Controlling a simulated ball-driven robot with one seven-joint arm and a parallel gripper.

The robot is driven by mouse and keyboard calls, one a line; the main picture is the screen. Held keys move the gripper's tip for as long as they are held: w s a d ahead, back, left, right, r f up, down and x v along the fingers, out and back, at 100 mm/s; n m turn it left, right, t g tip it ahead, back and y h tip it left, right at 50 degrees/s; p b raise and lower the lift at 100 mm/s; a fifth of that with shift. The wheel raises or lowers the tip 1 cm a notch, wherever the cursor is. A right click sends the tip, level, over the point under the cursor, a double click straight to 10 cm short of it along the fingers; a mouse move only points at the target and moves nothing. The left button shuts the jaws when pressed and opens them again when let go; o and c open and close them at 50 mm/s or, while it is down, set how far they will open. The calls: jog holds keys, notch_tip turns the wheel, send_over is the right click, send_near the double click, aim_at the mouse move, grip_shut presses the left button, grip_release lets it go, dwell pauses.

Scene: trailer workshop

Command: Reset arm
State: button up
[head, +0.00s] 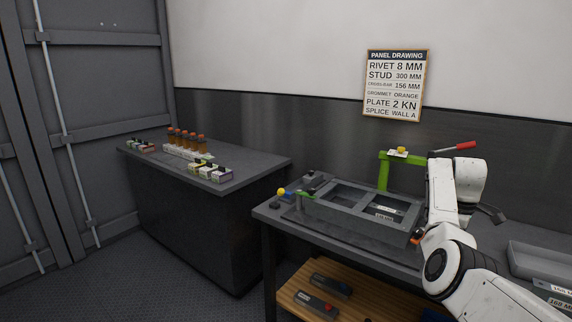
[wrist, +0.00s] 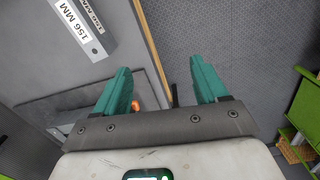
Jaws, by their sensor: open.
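My gripper (wrist: 162,85) shows in the wrist view with its two teal fingers spread wide apart and nothing held between them. A small orange piece (wrist: 136,105) shows beside the left finger, lower down, and does not look gripped. In the head view my white arm is folded at the right, above the workbench (head: 268,214); its fingers cannot be made out there. A grey frame (head: 340,222) with open windows lies on that bench, left of my arm, partly hidden by it.
A grey part labelled 156 MM (wrist: 88,35) is near the fingers. A grey tray (head: 540,262) lies right of my arm. A green stand (head: 384,172) and red-handled lever (head: 455,147) stand behind. A second bench (head: 205,205) holds bottles and small boxes. Floor at left is clear.

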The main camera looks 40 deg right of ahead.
jog(key=w+a+f+m+h, duration=0.1)
jog(key=w+a+f, duration=0.1)
jog(key=a+f, duration=0.9)
jog(key=w+a+f+m+h, duration=0.1)
jog(key=a+f, duration=0.7)
jog(key=a, duration=0.6)
jog(key=s+a+y, duration=0.1)
jog(key=s+a, duration=0.5)
jog(key=a, duration=0.7)
jog(key=s+a+f+t+y, duration=0.1)
jog(key=s+a, duration=0.6)
jog(key=a, duration=0.5)
jog(key=shift+s+a+f+t, duration=0.3)
jog(key=shift+a, duration=0.1)
jog(key=shift+c, duration=0.4)
